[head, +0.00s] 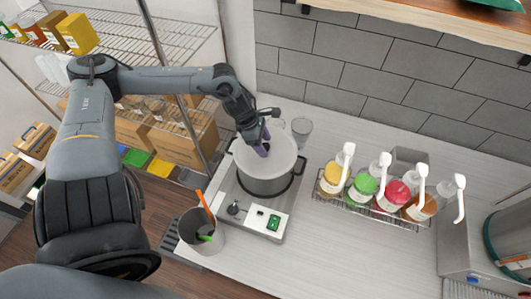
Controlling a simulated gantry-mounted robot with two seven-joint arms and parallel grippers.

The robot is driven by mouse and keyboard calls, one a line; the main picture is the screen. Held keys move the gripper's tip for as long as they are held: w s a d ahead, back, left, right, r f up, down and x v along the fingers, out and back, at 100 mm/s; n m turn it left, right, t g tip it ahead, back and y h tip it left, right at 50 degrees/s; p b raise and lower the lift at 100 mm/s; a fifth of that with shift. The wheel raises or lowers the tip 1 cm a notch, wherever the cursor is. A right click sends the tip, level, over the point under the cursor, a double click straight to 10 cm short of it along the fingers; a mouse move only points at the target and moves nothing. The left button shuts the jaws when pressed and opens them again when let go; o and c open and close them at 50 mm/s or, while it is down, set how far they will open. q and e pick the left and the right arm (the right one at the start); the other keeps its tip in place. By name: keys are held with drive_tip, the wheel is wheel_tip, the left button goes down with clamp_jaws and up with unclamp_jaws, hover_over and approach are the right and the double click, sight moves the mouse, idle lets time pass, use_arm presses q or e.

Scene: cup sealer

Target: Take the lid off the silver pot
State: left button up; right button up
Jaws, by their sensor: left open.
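The silver pot (263,187) stands on a cooker unit with side handles. A pale round lid (283,163) covers its top, and the lid's knob is mostly hidden by my gripper. My left gripper (266,149) is open over the middle of the lid, with its fingers pointing down at the knob area. I cannot tell whether the fingers touch the lid or the knob. My right gripper is not in view.
The cooker unit (240,212) has a knob and a green switch at its front. A grey container (205,236) holding utensils stands front left. Clear glasses (301,129) stand behind the pot. A rack of pump bottles (375,203) is to the right. The front counter (330,260) is clear.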

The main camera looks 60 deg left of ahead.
use_arm(q)
drive_tip(key=shift+w+f, duration=0.1)
drive_tip(key=shift+f, duration=0.05)
clamp_jaws()
idle(0.4)
